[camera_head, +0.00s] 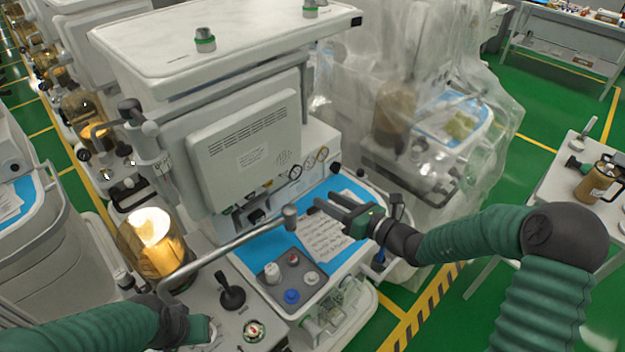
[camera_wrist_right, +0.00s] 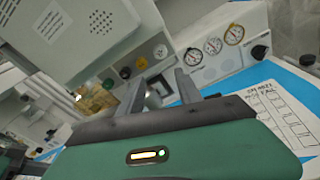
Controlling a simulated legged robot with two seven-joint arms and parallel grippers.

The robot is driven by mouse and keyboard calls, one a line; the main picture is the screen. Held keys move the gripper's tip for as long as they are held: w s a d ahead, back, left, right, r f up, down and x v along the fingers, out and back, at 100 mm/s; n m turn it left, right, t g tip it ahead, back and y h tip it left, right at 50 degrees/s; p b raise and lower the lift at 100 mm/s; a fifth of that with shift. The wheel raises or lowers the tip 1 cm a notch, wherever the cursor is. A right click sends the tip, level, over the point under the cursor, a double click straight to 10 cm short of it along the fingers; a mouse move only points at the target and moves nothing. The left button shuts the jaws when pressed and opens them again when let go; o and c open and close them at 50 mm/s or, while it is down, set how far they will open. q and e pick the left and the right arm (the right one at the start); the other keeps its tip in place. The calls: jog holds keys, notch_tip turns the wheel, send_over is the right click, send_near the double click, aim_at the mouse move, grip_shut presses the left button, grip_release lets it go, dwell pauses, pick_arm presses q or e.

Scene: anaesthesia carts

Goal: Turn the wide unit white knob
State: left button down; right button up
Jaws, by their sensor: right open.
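The wide central unit carries a grey panel (camera_head: 300,282) with a white knob (camera_head: 272,272) at its left, beside red, blue and pale knobs. My right gripper (camera_head: 322,202) is open and empty above the blue work surface, behind and right of that panel, pointing left toward the unit's front. In the right wrist view its two fingers (camera_wrist_right: 160,88) are spread before a row of small round knobs (camera_wrist_right: 142,62) below the grey monitor housing. A small pale fitting shows between the fingers. My left arm enters at the lower left; its fingers cannot be made out.
Gauges (camera_wrist_right: 213,46) line the unit's front. An amber canister (camera_head: 155,243) stands at left. A written sheet (camera_head: 328,238) lies on the blue surface.

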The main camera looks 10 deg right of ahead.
notch_tip(320, 180, up, 6)
jog(key=r+n+g+h+p, duration=0.1)
jog(key=g+p, duration=0.2)
jog(key=p, duration=0.7)
send_near(286, 172)
jog(key=x, duration=0.9)
jog(key=shift+w+f, duration=0.1)
jog(key=shift+f, duration=0.05)
grip_shut()
pick_arm(q)
jog(key=w+v, duration=0.3)
jog(key=v, duration=1)
jog(key=shift+r, duration=0.35)
